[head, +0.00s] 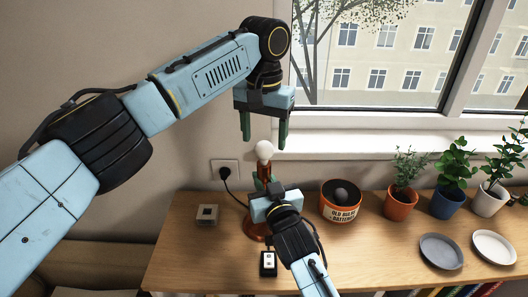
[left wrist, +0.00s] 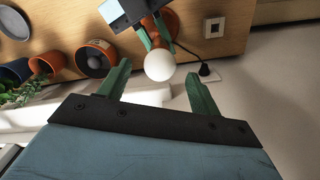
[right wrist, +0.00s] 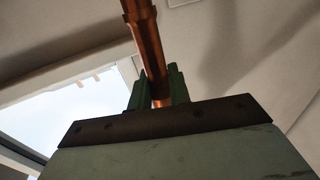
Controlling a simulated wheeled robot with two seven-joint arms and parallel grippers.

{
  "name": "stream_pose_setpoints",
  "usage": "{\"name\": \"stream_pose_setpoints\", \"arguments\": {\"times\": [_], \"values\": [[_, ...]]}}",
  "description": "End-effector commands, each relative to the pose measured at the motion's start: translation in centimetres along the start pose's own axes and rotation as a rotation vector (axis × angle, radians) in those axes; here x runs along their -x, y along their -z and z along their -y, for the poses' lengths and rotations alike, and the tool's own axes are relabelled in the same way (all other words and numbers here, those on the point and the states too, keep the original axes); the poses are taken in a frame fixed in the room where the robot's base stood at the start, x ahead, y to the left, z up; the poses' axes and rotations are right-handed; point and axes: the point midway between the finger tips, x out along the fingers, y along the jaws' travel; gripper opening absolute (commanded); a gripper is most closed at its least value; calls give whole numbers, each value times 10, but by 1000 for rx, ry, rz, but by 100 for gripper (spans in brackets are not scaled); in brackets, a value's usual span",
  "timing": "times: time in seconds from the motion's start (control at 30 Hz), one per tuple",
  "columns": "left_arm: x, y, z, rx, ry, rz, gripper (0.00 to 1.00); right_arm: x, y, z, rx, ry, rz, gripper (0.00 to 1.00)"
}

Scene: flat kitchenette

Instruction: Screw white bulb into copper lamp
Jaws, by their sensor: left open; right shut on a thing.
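The white bulb (head: 264,150) sits at the top of the copper lamp (head: 254,230), above its neck; I cannot tell how far it is seated. The bulb also shows in the left wrist view (left wrist: 159,66), just beyond and between the fingertips. My left gripper (head: 264,138) is open and points down, with its fingertips just above the bulb. My right gripper (head: 264,184) is shut on the lamp's copper stem, which runs between its fingers in the right wrist view (right wrist: 150,50). The right gripper hides part of the lamp in the head view.
An orange pot labelled for old bulbs and batteries (head: 340,203) holds a dark bulb, right of the lamp. A switch box (head: 269,263) lies in front and a small square box (head: 207,214) at left. Potted plants (head: 400,205) and two plates (head: 441,251) stand farther right.

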Motion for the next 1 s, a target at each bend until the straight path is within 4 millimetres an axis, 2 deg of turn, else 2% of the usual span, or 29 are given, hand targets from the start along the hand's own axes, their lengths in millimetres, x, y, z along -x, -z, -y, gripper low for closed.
{"name": "stream_pose_setpoints", "arguments": {"times": [0.1,0.23,0.4,0.63,0.67,0.8,0.87,1.0], "values": [[24,0,-1,0,0,-3,64,0,-3,0,0,0,6,0],[41,0,0,0,0,-2,64,0,-3,0,0,0,6,0],[49,0,0,0,0,1,64,0,-2,0,0,0,6,0],[50,0,0,0,0,1,64,0,-2,0,0,0,6,0],[50,0,0,0,0,1,64,0,-2,0,0,0,6,20],[50,0,0,0,0,0,64,0,-2,0,0,0,4,38],[50,0,0,0,0,0,64,0,-2,0,0,0,3,44],[50,0,0,0,0,0,64,0,-1,0,0,0,2,44]]}}
